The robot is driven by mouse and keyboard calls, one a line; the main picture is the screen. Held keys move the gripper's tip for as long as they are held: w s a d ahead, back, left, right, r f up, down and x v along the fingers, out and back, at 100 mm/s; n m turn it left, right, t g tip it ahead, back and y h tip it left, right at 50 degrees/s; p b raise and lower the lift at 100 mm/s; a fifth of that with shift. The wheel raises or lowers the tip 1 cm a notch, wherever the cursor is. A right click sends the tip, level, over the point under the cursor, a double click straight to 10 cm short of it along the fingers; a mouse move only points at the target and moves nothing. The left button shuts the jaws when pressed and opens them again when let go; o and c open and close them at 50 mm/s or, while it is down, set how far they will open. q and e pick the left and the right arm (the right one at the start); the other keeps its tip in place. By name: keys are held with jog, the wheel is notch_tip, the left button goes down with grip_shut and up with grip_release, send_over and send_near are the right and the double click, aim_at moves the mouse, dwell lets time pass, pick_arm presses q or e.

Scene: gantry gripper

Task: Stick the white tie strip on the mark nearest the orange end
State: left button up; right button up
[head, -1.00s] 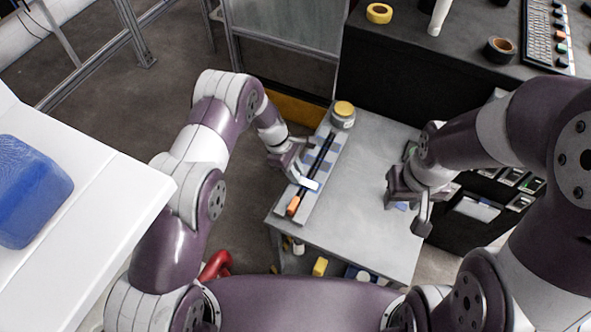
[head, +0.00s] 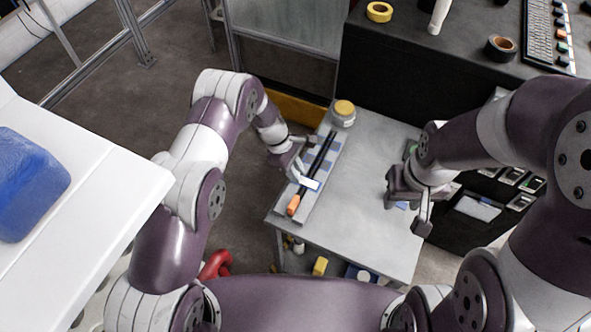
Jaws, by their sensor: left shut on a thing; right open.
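A black bar (head: 319,158) with an orange end (head: 293,205) lies lengthwise on a light board with blue-grey squares (head: 331,158) on the grey table. The orange end points towards me. My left gripper (head: 299,176) is shut on the white tie strip (head: 310,184), which lies across or just above the bar near its orange end. I cannot tell whether the strip touches the bar. The marks on the bar are too small to make out. My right gripper (head: 408,207) is open over the table's right side, apart from the bar.
The grey table (head: 365,190) is bare between the board and my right gripper. A jar with a yellow lid (head: 343,112) stands at the board's far end. A dark bench (head: 420,60) with tape rolls is behind. A white surface with a blue block (head: 28,185) is at left.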

pick_arm(q)
jog(key=shift+f, duration=0.15)
pick_arm(e)
jog(key=shift+f, duration=0.2)
pick_arm(q)
jog(key=o, duration=1.3)
jog(key=shift+o, duration=0.2)
pick_arm(e)
jog(key=shift+r, duration=0.1)
pick_arm(q)
notch_tip(320, 180, up, 7)
jog(key=p, duration=0.4)
jog(key=shift+p, duration=0.35)
pick_arm(e)
notch_tip(320, 180, up, 5)
jog(key=shift+f, duration=0.2)
grip_shut()
